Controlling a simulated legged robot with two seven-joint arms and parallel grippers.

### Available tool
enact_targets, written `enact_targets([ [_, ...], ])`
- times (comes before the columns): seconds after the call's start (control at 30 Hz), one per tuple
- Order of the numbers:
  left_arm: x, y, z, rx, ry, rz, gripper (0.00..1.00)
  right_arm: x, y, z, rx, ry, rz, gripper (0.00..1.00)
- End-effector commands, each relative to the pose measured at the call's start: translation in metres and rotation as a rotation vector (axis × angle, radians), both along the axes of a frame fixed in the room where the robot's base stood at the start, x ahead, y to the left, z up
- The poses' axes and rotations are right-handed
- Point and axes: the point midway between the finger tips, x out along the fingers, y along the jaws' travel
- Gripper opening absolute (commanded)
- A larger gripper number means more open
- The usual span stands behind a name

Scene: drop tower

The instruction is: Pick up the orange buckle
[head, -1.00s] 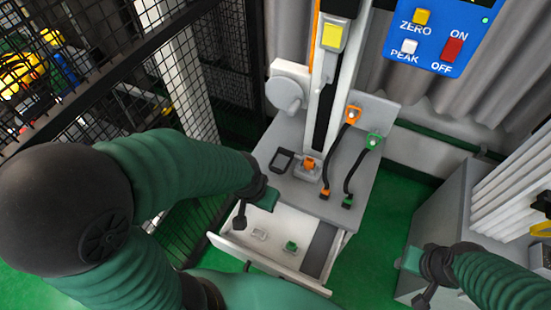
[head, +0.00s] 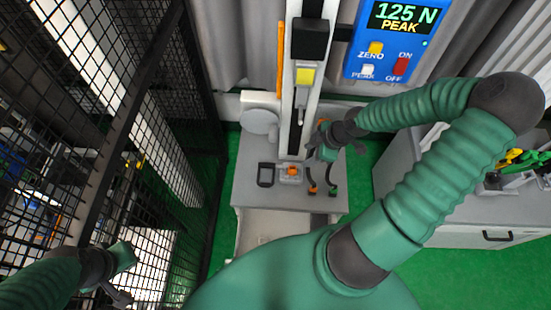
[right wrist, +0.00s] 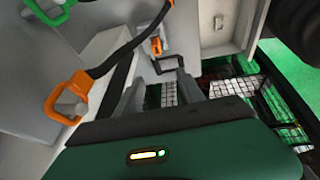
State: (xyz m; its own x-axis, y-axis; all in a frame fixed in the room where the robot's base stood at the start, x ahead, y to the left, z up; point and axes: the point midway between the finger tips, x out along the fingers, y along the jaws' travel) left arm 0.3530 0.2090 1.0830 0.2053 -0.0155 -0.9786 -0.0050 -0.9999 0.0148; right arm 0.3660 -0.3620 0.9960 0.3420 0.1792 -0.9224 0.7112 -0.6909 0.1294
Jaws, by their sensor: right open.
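An orange buckle piece (head: 291,171) sits on the small platform at the foot of the drop tower; it also shows in the right wrist view (right wrist: 156,45). Another orange end (head: 312,190) lies on a black strap to its right.
The tower column (head: 302,90) stands behind. Black mesh fencing (head: 120,120) closes the left side.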

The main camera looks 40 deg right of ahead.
Motion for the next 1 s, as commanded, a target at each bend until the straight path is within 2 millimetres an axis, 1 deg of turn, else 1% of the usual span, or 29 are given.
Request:
enact_targets([
  [0.03,0.007,0.003,0.005,0.002,-0.020,0.007,0.00,0.001,-0.005,0.001,0.002,-0.015,0.000,0.46],
  [0.07,0.008,0.004,0.004,0.002,-0.025,0.008,0.00,0.003,-0.006,-0.003,0.001,-0.020,0.005,0.46],
  [0.17,0.007,0.003,-0.009,0.002,-0.022,0.007,0.00,0.012,-0.001,-0.025,-0.001,-0.020,0.012,0.46],
  [0.3,0.006,0.002,-0.026,0.002,-0.019,0.006,0.00,0.026,0.008,-0.059,-0.005,-0.016,0.012,0.46],
  [0.43,0.006,0.002,-0.037,0.002,-0.019,0.006,0.00,0.037,0.016,-0.087,-0.009,-0.018,0.011,0.46],
  [0.5,0.006,0.002,-0.039,0.002,-0.018,0.006,0.00,0.042,0.018,-0.096,-0.009,-0.018,0.007,0.46],
  [0.67,0.006,0.002,-0.042,0.002,-0.018,0.006,0.00,0.045,0.018,-0.111,-0.006,-0.016,0.006,0.46],
  [0.83,0.006,0.002,-0.048,0.002,-0.018,0.006,0.00,0.044,0.022,-0.143,-0.004,-0.014,0.007,0.46],
  [0.9,0.005,0.002,-0.049,0.002,-0.017,0.006,0.00,0.049,0.024,-0.152,-0.003,-0.016,0.005,0.46],
  [1.0,0.005,0.002,-0.049,0.002,-0.017,0.005,0.00,0.052,0.025,-0.157,-0.007,-0.016,0.004,0.46],
])
